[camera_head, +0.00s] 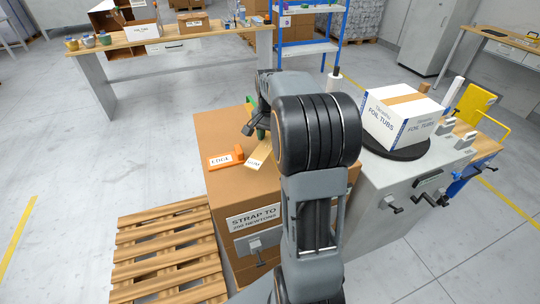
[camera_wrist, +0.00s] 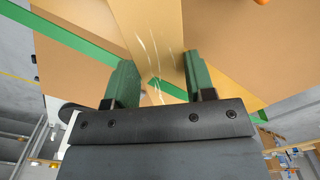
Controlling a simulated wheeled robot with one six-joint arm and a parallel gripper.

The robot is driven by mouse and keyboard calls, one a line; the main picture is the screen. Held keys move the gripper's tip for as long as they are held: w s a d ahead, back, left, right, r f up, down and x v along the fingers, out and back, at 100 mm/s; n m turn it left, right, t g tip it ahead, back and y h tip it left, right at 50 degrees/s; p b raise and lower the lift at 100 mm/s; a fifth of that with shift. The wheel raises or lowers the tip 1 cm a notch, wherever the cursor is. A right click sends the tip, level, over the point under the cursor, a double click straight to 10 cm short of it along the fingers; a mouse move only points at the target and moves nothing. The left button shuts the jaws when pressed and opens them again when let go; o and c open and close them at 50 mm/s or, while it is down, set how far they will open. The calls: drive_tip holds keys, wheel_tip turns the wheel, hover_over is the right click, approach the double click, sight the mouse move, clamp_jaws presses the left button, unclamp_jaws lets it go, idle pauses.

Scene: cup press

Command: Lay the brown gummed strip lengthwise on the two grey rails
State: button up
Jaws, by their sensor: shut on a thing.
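My gripper (camera_wrist: 158,75), with green fingers, is shut on the brown gummed strip (camera_wrist: 148,28) in the wrist view. The strip runs from between the fingers away to the top edge, with pale glints on its face. In the head view my gripper is over the top of the large brown carton, mostly hidden behind my arm. A tan piece (camera_head: 259,153) with part of the word GUM shows beside it. Two light grey bars (camera_head: 454,135) sit at the right of the grey bench; I cannot tell for sure that they are the rails.
The carton (camera_head: 220,133) carries an orange-marked EDGE card (camera_head: 221,160). A green band (camera_wrist: 60,35) crosses it. The FOIL TUBS box (camera_head: 400,115) stands on a dark round plate (camera_head: 420,153) on the bench. A wooden pallet (camera_head: 165,250) lies at the left, with open floor beyond.

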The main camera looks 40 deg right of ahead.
sight(270, 145)
drive_tip(key=shift+s+a+f, duration=0.3)
drive_tip(key=shift+s+f, duration=0.15)
drive_tip(key=shift+f, duration=0.15)
drive_tip(key=shift+s+a+f, duration=0.25)
drive_tip(key=shift+s+f, duration=0.15)
drive_tip(key=shift+f, duration=1.75)
drive_tip(key=shift+f, duration=0.1)
drive_tip(key=o, duration=0.9)
